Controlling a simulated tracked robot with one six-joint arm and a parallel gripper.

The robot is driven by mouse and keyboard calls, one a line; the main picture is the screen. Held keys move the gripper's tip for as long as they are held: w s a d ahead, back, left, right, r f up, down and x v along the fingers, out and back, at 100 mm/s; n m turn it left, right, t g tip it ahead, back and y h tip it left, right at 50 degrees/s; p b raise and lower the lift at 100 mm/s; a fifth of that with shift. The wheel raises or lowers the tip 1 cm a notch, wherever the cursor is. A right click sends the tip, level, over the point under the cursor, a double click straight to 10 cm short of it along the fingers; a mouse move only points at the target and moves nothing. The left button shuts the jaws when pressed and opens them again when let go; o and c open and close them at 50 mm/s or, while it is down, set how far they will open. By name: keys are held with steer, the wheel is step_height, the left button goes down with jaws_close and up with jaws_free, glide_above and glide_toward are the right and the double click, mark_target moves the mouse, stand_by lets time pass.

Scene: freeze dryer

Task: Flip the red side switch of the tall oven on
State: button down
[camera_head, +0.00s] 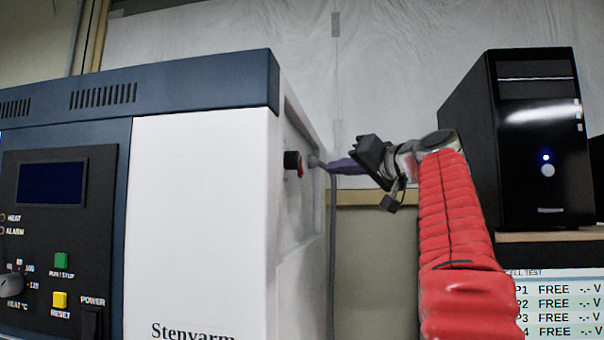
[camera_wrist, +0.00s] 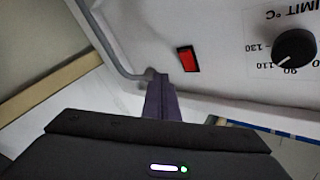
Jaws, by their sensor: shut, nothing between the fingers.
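The tall oven (camera_head: 200,220) is white and dark blue and fills the left of the head view. Its red side switch (camera_wrist: 187,58) sits in a black frame on the white side panel in the wrist view. It also shows, small, in the head view (camera_head: 301,165). I cannot tell which way the switch is tipped. My gripper (camera_wrist: 160,82) is shut and empty, its purple fingers pointing at the side panel, a little below and left of the switch in the wrist view. Whether the fingertips touch the panel I cannot tell. In the head view my gripper (camera_head: 333,166) is right beside the panel.
A black limit knob (camera_wrist: 294,48) with a printed scale is right of the switch; it juts out in the head view (camera_head: 291,161). A grey cable (camera_wrist: 112,52) runs close by the fingertips and hangs down (camera_head: 332,240). A black computer tower (camera_head: 540,140) stands at right.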

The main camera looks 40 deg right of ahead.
steer(key=shift+w+a+f, duration=0.15)
steer(key=shift+w+a, duration=0.5)
steer(key=shift+w, duration=0.1)
steer(key=shift+w+a+f, duration=0.1)
steer(key=shift+w+a, duration=0.5)
steer(key=shift+w, duration=0.15)
steer(key=shift+w+a, duration=0.1)
steer(key=shift+w, duration=0.05)
stand_by(0.9)
steer(key=shift+w+a, duration=0.15)
steer(key=shift+w, duration=0.1)
steer(key=shift+w+a, duration=0.2)
stand_by(0.9)
stand_by(0.3)
steer(key=shift+s+d+r, duration=0.1)
steer(key=shift+s+d, duration=0.4)
steer(key=shift+s, duration=0.05)
steer(key=s+d, duration=0.3)
steer(key=s, duration=0.1)
steer(key=shift+r, duration=0.3)
stand_by(0.5)
